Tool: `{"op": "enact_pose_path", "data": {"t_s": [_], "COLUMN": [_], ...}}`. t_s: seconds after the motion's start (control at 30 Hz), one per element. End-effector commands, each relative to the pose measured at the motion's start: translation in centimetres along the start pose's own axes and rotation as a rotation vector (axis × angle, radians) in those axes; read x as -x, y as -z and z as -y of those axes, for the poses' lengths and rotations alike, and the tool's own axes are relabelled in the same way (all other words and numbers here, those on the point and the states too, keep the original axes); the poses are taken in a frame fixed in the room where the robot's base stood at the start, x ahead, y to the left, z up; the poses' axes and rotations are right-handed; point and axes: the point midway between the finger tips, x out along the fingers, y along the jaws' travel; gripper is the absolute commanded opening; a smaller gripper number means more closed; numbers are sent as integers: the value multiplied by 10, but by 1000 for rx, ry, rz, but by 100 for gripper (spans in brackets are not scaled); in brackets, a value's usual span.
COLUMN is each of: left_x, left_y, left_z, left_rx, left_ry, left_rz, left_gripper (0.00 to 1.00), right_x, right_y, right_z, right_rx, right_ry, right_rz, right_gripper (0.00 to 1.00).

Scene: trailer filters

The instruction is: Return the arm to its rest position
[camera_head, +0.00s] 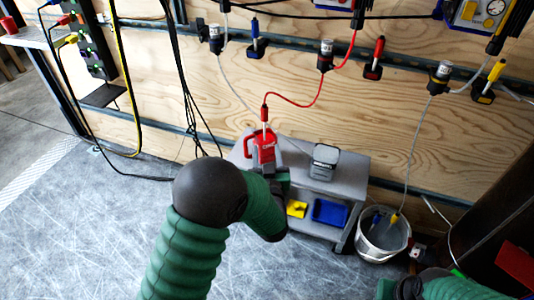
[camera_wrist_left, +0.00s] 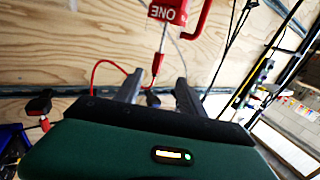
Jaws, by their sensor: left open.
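My left arm (camera_head: 200,235) reaches in from the bottom of the head view, bent at a dark elbow, its forearm in front of the grey cart. In the left wrist view my left gripper (camera_wrist_left: 158,92) has its two grey fingers apart with nothing held between them. A red jug (camera_head: 264,147) stands on the cart's top just beyond the forearm, with a red-tipped hose in its mouth. It also shows inverted in the wrist view (camera_wrist_left: 168,13), apart from the fingers. Part of my right arm (camera_head: 455,289) shows at the bottom right; its gripper is not visible.
The grey cart (camera_head: 345,176) carries a grey box (camera_head: 324,162) on top and a blue tray (camera_head: 330,211) and a yellow item (camera_head: 297,208) below. A white bucket (camera_head: 383,235) stands right of it. Hoses and cables hang along the plywood wall. Floor at left is clear.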

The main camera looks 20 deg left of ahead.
Motion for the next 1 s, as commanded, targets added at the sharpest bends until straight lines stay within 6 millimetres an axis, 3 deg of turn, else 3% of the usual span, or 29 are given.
{"op": "enact_pose_path", "data": {"t_s": [0.27,0.37,0.43,0.57,0.8,0.97,1.0], "left_x": [0,4,16,71,191,259,260], "left_y": [0,-6,-18,-51,-89,-95,-68], "left_z": [-1,-4,-6,4,63,110,109], "left_rx": [2,11,13,-26,-157,-242,-243], "left_ry": [-10,-69,-145,-275,-332,-301,-301], "left_rz": [15,113,257,595,1083,1317,1320], "left_gripper": [47,47,47,47,47,47,47], "right_x": [0,2,3,6,9,11,37], "right_y": [0,0,1,1,2,2,8], "right_z": [0,0,0,0,0,0,0], "right_rx": [0,0,0,0,0,0,0], "right_ry": [0,0,0,0,0,0,0], "right_rz": [0,0,0,0,0,0,2], "right_gripper": [0,0,0,0,0,0,0]}}
